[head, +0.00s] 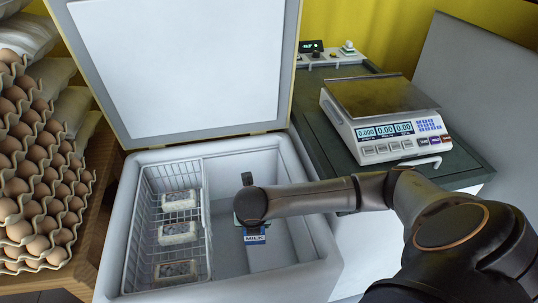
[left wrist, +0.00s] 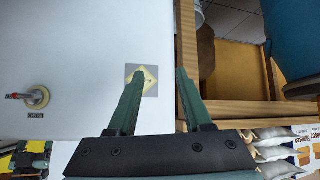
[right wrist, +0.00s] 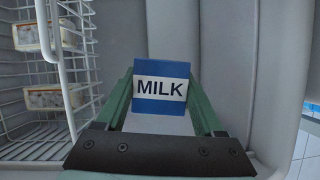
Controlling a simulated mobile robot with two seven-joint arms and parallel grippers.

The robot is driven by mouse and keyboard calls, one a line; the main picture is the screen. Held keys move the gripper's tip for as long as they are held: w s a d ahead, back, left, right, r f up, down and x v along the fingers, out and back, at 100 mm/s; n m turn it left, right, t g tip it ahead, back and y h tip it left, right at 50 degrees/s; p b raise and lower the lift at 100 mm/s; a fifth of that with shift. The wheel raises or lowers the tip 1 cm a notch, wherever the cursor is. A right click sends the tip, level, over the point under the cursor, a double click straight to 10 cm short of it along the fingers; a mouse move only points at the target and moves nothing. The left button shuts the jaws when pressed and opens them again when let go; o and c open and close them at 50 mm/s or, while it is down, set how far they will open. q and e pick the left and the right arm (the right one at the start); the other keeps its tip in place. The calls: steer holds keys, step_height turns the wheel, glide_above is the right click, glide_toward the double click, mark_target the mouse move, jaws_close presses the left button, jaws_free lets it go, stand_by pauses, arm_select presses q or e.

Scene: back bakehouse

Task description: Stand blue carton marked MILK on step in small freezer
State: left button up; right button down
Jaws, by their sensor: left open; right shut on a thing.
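The blue carton with a white MILK band (right wrist: 160,88) is between the fingers of my right gripper (right wrist: 160,90), which is shut on it. In the head view the carton (head: 255,238) shows just under my right wrist, inside the open small freezer (head: 118,245). A pale ledge that looks like the step (head: 275,258) lies near the carton; I cannot tell whether they touch. My right arm hides part of the freezer's inside. My left gripper (left wrist: 151,71) is open and empty, beside a white panel with a yellow diamond label; it is outside the head view.
A white wire basket (head: 128,250) with several packs fills the freezer's left side. The raised lid (head: 180,65) stands behind. A scale (head: 385,125) sits on the dark counter at right. Egg trays (head: 40,190) are stacked at left. The freezer walls are close around the carton.

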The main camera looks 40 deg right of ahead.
steer(key=d+f+m+g+b, duration=0.2)
steer(key=f+m, duration=0.3)
steer(key=f, duration=0.1)
steer(key=s+d+f+m+g+b, duration=0.1)
steer(key=f+m+g+b, duration=0.1)
steer(key=f+m, duration=0.4)
steer(key=s+d+f+m+g+h+b, duration=0.1)
steer(key=d+f+m, duration=0.1)
steer(key=f+m, duration=0.3)
steer(key=shift+s+d+f+m+g+b, duration=0.15)
steer(key=shift+d+f+m+g+b, duration=0.2)
steer(key=shift+f, duration=0.2)
steer(key=shift+f+b, duration=0.55)
steer(key=shift+f, duration=1.05)
jaws_free()
